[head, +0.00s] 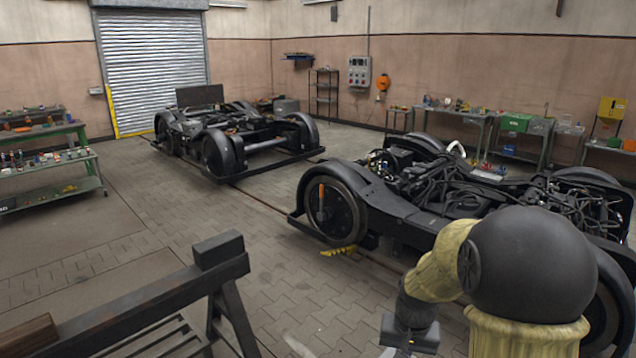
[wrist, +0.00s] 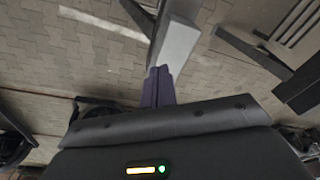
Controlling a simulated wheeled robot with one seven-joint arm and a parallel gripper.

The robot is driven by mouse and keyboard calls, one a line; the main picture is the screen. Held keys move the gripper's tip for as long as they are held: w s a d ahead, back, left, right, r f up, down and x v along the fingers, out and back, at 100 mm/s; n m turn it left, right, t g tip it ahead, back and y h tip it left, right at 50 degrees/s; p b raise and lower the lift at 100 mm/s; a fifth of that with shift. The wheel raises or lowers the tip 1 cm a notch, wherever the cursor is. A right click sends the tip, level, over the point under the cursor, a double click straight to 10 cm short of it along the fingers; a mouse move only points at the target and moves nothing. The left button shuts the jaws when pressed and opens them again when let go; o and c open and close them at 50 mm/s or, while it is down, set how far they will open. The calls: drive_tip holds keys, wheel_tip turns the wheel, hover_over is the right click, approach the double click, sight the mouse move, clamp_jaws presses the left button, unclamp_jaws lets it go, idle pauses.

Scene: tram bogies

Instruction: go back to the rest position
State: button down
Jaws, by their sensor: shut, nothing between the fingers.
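My gripper (wrist: 158,72) shows in the wrist view with its two dark purplish fingers side by side. It is shut and empty, above the paved floor. A pale grey bar-like shape (wrist: 175,45) lies beyond the fingertips in that view; I cannot tell what it is or how far below it is. In the head view my arm, with yellowish sleeves and a large dark joint, fills the lower right. Its lower dark end is near the bottom edge, and the fingertips cannot be made out there.
A bogie (head: 430,190) stands behind my arm at the right, and another bogie (head: 235,138) stands farther back. A dark trestle (head: 150,305) is at the lower left. A shelf with small items (head: 50,165) stands at the left. The paved floor (head: 190,235) between is mostly clear.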

drive_tip(key=s+a+r+n+t, duration=0.1)
drive_tip(key=s+a+r+n, duration=0.1)
drive_tip(key=s, duration=1)
drive_tip(key=shift+s+a+n, duration=0.15)
drive_tip(key=shift+a+n, duration=0.05)
drive_tip(key=shift+n, duration=0.2)
